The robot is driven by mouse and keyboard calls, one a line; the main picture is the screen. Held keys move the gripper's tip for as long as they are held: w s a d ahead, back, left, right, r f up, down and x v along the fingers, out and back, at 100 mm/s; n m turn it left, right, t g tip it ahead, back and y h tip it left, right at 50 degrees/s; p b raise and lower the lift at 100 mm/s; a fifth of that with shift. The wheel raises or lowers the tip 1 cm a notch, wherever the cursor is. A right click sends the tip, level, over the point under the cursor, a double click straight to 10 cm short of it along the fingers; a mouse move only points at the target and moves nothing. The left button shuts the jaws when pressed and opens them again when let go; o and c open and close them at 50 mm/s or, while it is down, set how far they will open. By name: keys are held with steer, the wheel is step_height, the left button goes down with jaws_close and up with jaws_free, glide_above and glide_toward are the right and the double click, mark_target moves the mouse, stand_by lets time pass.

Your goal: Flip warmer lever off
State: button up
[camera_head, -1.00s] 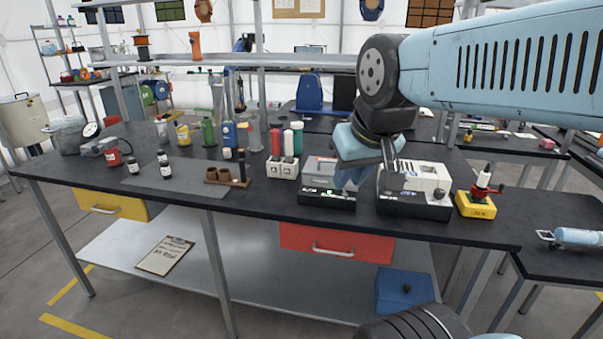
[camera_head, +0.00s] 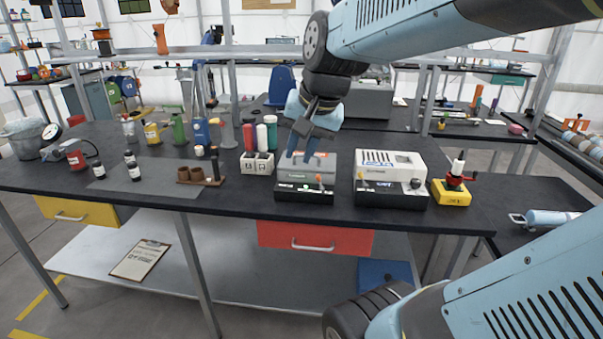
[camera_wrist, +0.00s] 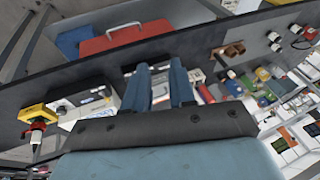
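A grey device on a black base (camera_head: 292,195), with a small green light and an orange lever (camera_head: 318,182) at its front, stands on the dark bench. A white-topped device (camera_head: 390,165) on a black base stands just right of it. I cannot tell from labels which one is the warmer. My gripper (camera_head: 299,158) points down over the back left of the grey device, its fingers apart and empty. In the wrist view the two blue fingers of my gripper (camera_wrist: 162,75) show a clear gap; they partly hide the grey device. Contact cannot be told.
A yellow box with a red-handled tool (camera_head: 452,192) stands right of the white device. A shelf (camera_head: 200,52) runs above the bench's back. The front strip is clear.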

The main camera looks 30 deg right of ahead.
steer(key=w+d+f+m+g+y, duration=0.1)
steer(key=w+d+f+m, duration=0.2)
steer(key=w+d+m, duration=0.7)
steer(key=m, duration=1)
glide_toward(318, 176)
steer(key=shift+y, duration=0.4)
steer(key=x, duration=0.7)
steer(key=d+x, duration=0.1)
steer(key=x, duration=0.2)
steer(key=shift+w+a+f, duration=0.1)
steer(key=shift+w+f, duration=0.1)
steer(key=shift+f, duration=0.1)
jaws_close()
